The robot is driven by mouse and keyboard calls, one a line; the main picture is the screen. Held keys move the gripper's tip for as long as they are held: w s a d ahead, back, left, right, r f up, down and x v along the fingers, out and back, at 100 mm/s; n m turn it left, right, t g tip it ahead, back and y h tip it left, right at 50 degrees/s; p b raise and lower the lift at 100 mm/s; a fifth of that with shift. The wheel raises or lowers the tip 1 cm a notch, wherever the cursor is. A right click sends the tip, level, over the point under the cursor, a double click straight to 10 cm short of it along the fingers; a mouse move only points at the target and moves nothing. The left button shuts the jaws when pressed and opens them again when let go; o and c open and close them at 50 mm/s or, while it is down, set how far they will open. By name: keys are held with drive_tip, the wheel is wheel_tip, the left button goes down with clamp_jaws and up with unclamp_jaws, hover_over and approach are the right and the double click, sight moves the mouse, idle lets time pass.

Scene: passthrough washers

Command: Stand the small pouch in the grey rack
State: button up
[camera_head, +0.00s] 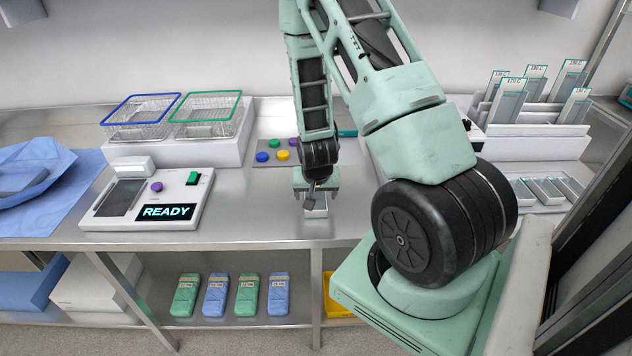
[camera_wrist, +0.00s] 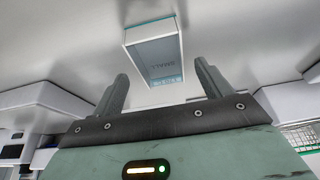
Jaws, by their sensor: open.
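The small pouch (camera_wrist: 152,55) is pale grey with a teal edge and reads "SMALL", upside down in the wrist view. In the head view the pouch (camera_head: 316,212) is at the steel bench's front middle, partly hidden by my gripper. My gripper (camera_head: 316,192) is above it, pointing down. In the wrist view the two fingers of my gripper (camera_wrist: 162,80) are apart, one on each side of the pouch's near end, with gaps visible. The grey rack (camera_head: 550,128) is at the back right and holds several upright pouches with temperature labels.
A control box reading READY (camera_head: 148,200) stands left of my gripper. Two wire baskets (camera_head: 175,110) sit on a white block behind it. Coloured discs (camera_head: 272,152) lie on a mat further back. Small metal trays (camera_head: 545,190) lie in front of the rack. My arm hides some bench.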

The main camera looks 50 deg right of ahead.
drive_tip(key=v, duration=0.9)
drive_tip(key=w+a+r+n+y, duration=0.1)
drive_tip(key=a+r+n+y, duration=0.2)
drive_tip(key=a, duration=0.7)
drive_tip(key=a+r+n+y, duration=0.1)
drive_tip(key=a+r+n, duration=0.25)
drive_tip(key=a, duration=0.65)
drive_tip(key=s+a+r+n+g, duration=0.1)
drive_tip(key=s+a+r+n, duration=0.2)
drive_tip(key=s+a+n, duration=0.2)
drive_tip(key=s+a+r+n+g, duration=0.2)
drive_tip(key=s+a+r+n, duration=0.2)
drive_tip(key=s+a, duration=0.6)
drive_tip(key=shift+r+n, duration=0.25)
drive_tip(key=shift+n, duration=0.9)
drive_tip(key=shift+a, duration=0.15)
